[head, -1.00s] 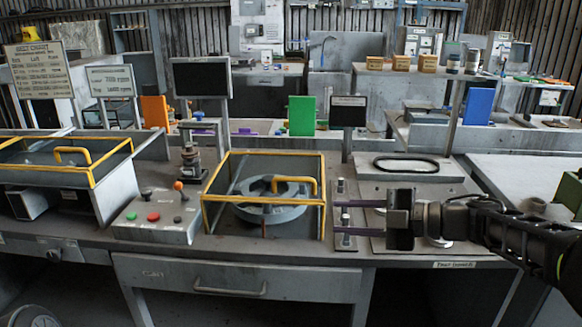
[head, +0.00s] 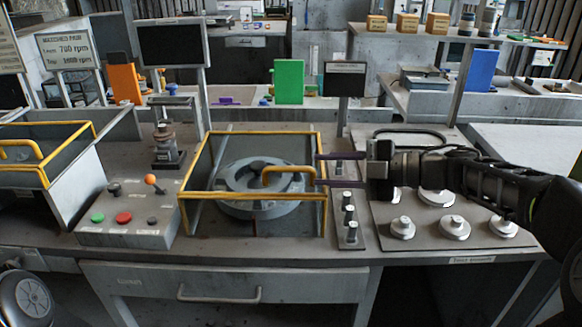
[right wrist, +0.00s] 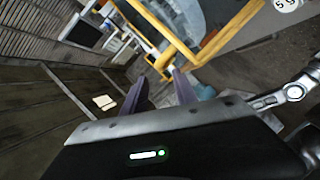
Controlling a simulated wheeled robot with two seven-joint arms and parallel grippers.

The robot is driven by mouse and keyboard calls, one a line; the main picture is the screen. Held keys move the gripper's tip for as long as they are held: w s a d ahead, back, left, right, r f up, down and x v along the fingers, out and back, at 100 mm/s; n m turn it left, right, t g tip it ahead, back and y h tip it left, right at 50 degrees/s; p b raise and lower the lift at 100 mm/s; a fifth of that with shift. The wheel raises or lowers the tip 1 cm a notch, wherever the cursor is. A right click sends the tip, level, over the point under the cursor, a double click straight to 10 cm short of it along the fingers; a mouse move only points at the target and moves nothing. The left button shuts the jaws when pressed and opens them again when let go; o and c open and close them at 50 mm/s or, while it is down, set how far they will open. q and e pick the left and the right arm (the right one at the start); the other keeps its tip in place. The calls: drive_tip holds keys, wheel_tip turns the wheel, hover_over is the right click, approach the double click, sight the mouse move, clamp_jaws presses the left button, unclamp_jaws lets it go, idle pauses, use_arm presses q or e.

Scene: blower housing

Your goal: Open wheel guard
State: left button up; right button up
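The wheel guard (head: 188,213) is a yellow-framed box with see-through sides, standing shut over a grey wheel (head: 250,207) in the middle of the bench. Its yellow handle (head: 288,170) is on the right part of the frame. My right gripper (head: 318,169) points left with its two fingers apart and nothing visible between them. Its fingertips are by the guard's right edge, close to the handle's right end; I cannot tell whether they touch. The right wrist view shows the open fingers (right wrist: 160,85) near the yellow frame (right wrist: 180,42). My left gripper is out of view.
A control box (head: 130,215) with coloured buttons and an orange-topped lever stands left of the guard. A second yellow-framed box (head: 45,150) is farther left. A strip of posts (head: 349,215) and a plate with several metal knobs (head: 440,236) lie on the right.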

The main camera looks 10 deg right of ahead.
sight(299, 170)
drive_tip(key=shift+x, duration=3.9)
clamp_jaws()
